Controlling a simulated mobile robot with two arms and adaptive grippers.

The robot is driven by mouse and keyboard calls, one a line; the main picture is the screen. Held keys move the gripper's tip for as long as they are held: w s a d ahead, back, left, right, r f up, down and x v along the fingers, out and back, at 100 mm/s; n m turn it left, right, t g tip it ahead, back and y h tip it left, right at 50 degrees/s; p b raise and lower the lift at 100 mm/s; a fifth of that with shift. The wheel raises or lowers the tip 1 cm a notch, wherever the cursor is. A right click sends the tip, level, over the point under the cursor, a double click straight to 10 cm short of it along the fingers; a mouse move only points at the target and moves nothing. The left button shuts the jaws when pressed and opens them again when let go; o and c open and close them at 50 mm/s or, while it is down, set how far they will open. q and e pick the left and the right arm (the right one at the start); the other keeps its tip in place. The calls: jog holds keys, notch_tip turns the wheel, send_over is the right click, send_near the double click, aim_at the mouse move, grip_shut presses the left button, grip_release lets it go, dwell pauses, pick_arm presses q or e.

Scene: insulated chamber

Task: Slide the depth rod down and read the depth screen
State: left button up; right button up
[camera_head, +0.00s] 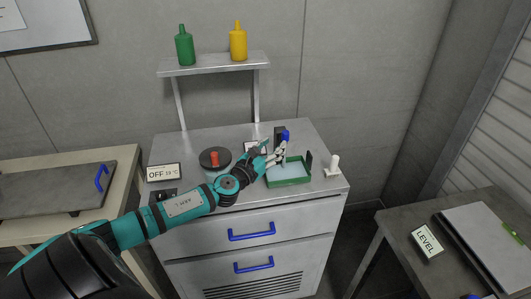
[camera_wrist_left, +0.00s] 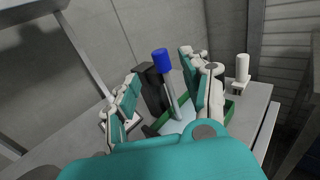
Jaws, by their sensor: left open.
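The depth rod has a blue top (camera_head: 286,135) and stands at the black block (camera_head: 279,131) on the cabinet. In the left wrist view the rod (camera_wrist_left: 172,100) shows as a grey shaft with a blue cap, and its lower end is over a green-rimmed tray (camera_head: 289,184). My left gripper (camera_head: 279,153) is open, its fingers on either side of the rod in the wrist view; I cannot tell whether they touch it. A small white panel (camera_head: 251,147), perhaps the depth screen, is partly hidden behind the gripper, its text unreadable. My right gripper is not in view.
A dark round plate with a red knob (camera_head: 214,158) and an "OFF" display (camera_head: 163,172) are on the cabinet's left. A white peg (camera_head: 334,164) stands right of the tray. A shelf (camera_head: 213,65) with green and yellow bottles is above. Side tables flank the cabinet.

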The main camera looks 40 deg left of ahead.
pick_arm(q)
jog(key=shift+s+d, duration=0.15)
jog(key=shift+s, duration=1.8)
